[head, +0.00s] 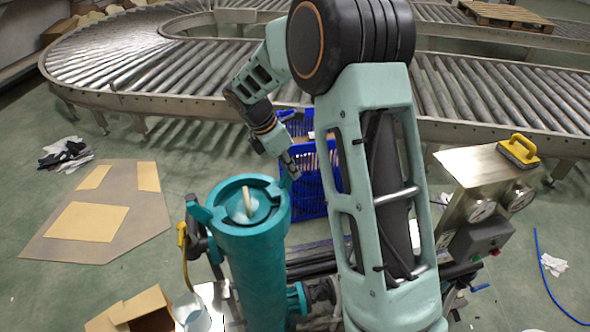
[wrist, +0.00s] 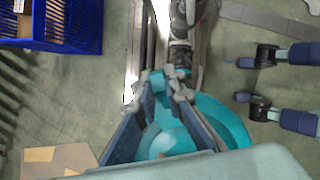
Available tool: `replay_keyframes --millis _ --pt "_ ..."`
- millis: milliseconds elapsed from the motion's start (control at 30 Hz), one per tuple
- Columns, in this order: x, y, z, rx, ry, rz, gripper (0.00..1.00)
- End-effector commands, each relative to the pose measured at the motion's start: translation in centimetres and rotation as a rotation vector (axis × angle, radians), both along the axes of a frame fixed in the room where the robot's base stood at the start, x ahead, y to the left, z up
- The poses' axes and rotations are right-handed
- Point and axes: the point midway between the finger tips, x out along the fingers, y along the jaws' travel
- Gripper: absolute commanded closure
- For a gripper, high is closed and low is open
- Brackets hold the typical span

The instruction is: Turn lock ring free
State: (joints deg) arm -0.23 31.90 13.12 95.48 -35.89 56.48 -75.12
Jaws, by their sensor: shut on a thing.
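A teal upright cylinder (head: 253,285) stands at front centre in the head view. Its teal lock ring (head: 223,226) sits around the top, with a light wooden-looking stub in the recessed middle and a lug at the left. My gripper (head: 291,170) reaches down to the ring's right edge. In the wrist view my gripper (wrist: 163,82) has its two dark fingers on either side of a teal part of the lock ring (wrist: 152,92), which I take to be a lug. It is shut on that part. The exact finger contact is partly hidden.
A blue crate (head: 312,190) stands behind the cylinder. A roller conveyor (head: 200,90) curves across the back. A gauge panel (head: 480,180) with a yellow-handled tool (head: 518,150) stands at right. Cardboard (head: 105,205) lies on the floor at left. My arm hides much of the centre.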

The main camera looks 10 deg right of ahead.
Motion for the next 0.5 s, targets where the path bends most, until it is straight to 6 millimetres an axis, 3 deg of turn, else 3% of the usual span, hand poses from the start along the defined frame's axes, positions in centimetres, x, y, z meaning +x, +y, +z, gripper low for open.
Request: replay_keyframes --millis 500 --pt "4.2 2.1 0.3 0.001 -0.004 0.347 1.00"
